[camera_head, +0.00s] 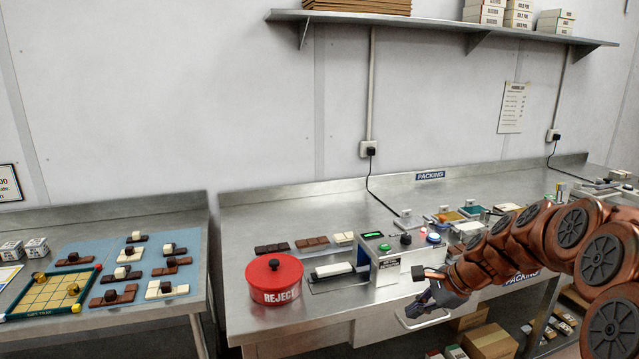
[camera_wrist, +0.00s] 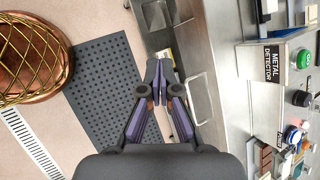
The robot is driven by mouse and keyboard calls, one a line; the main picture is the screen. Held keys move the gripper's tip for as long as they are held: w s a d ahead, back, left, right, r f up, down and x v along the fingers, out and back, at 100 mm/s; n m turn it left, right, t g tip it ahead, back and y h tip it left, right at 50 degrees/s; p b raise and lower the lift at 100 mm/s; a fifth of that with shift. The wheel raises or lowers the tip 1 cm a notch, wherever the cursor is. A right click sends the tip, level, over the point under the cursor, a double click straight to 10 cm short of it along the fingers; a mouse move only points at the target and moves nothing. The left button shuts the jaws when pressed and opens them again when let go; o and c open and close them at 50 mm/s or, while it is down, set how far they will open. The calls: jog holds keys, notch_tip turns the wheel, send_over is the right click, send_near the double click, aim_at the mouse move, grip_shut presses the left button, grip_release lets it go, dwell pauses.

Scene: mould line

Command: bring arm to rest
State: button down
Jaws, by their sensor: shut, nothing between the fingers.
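My gripper (camera_head: 437,299) is at the front edge of the packing bench (camera_head: 240,334), just right of the metal detector (camera_head: 388,257). My copper-coloured arm reaches to it from the right of the head view. In the wrist view my gripper (camera_wrist: 159,98) has its fingers together with nothing between them. It points down along the bench front, over the floor side. A metal drawer handle (camera_wrist: 200,98) is just right of the fingertips in that view. I cannot tell whether the gripper touches it.
A red reject bin (camera_head: 274,284) stands left on the bench. Chocolate bars (camera_head: 311,242) lie behind it. A board with a yellow grid (camera_head: 50,292) is on the left table. Cartons (camera_head: 489,342) sit below the bench. A dark perforated mat (camera_wrist: 112,85) and a drain grate (camera_wrist: 28,138) are on the floor.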

jog(key=s+a+r+n+g, duration=0.2)
jog(key=s+a+n, duration=0.25)
jog(key=s, duration=0.45)
jog(key=s+f+n+g+h, duration=0.1)
jog(key=s+n+h, duration=0.2)
jog(key=s, duration=1.2)
jog(key=s+d+f+n+g+h, duration=0.1)
jog(key=s+n+g+h, duration=0.1)
jog(key=s+n, duration=0.7)
jog(key=s, duration=0.5)
jog(key=shift+s+d+h, duration=0.15)
jog(key=shift+s+h, duration=0.2)
jog(key=shift+h, duration=0.05)
jog(key=c, duration=1.9)
grip_release()
